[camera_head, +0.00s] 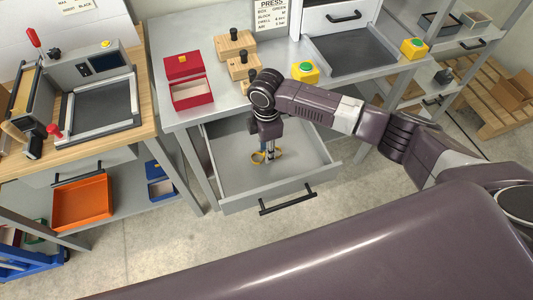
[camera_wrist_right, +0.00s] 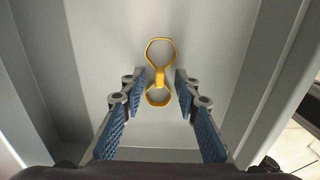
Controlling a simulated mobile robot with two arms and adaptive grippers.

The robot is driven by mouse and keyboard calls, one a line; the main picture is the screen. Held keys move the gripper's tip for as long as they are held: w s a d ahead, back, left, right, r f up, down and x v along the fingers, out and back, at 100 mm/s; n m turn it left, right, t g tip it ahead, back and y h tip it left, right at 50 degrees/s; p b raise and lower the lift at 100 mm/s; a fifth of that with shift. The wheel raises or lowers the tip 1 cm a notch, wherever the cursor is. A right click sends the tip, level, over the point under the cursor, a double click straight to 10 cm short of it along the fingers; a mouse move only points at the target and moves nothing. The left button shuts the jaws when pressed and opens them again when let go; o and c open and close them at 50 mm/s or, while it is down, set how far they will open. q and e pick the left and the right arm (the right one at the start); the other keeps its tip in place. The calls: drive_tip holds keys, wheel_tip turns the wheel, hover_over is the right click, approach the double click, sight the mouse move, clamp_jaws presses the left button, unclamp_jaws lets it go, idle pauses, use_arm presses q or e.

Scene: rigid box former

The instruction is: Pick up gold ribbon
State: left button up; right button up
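The gold ribbon (camera_wrist_right: 159,78) is a bow-like shape with two loops, lying in an open grey drawer (camera_head: 232,188). In the head view the ribbon (camera_head: 279,155) shows partly behind my right gripper (camera_head: 268,157), which points down into the drawer. In the right wrist view my right gripper (camera_wrist_right: 160,88) is open, with its blue-padded fingers on either side of the ribbon's middle and lower loop. There is a visible gap on each side, and the ribbon is not clasped. My left gripper is not in view.
The drawer walls and black handle (camera_head: 288,199) surround the work spot. Above it, the bench holds an open red box (camera_head: 190,92), wooden blocks (camera_head: 236,44) and a yellow button box (camera_head: 305,72). A wooden bench with a machine (camera_head: 95,95) stands at left.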

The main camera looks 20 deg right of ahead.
clamp_jaws()
idle(0.3)
drive_tip(key=shift+r, duration=0.1)
